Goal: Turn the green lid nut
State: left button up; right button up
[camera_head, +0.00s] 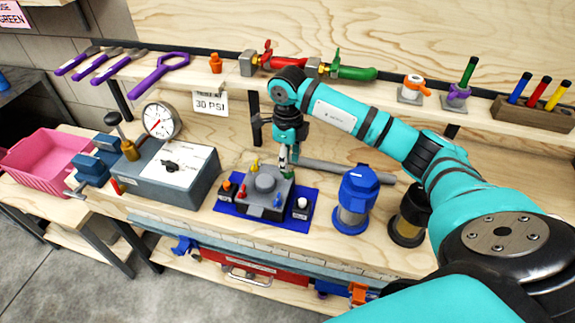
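The green lid nut (288,174) is at the right rear of the housing. My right gripper (289,163) reaches in from above and points down, with its fingertips at or just above the green nut. The fingers look close together, but they are too small to show whether they grip the nut. My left gripper is out of view.
A blue-capped filter (355,195) and a dark filter (408,215) stand to the right. A grey control box (165,175) with a gauge (160,120) stands to the left. A grey bar (345,171) lies behind. A shelf of tools runs above.

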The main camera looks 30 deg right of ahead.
notch_tip(320, 180, down, 3)
jog(key=shift+r, duration=0.2)
jog(key=shift+w+f, duration=0.1)
jog(key=shift+f, duration=0.45)
jog(key=c, duration=0.6)
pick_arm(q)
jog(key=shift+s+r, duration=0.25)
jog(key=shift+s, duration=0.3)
pick_arm(e)
grip_shut()
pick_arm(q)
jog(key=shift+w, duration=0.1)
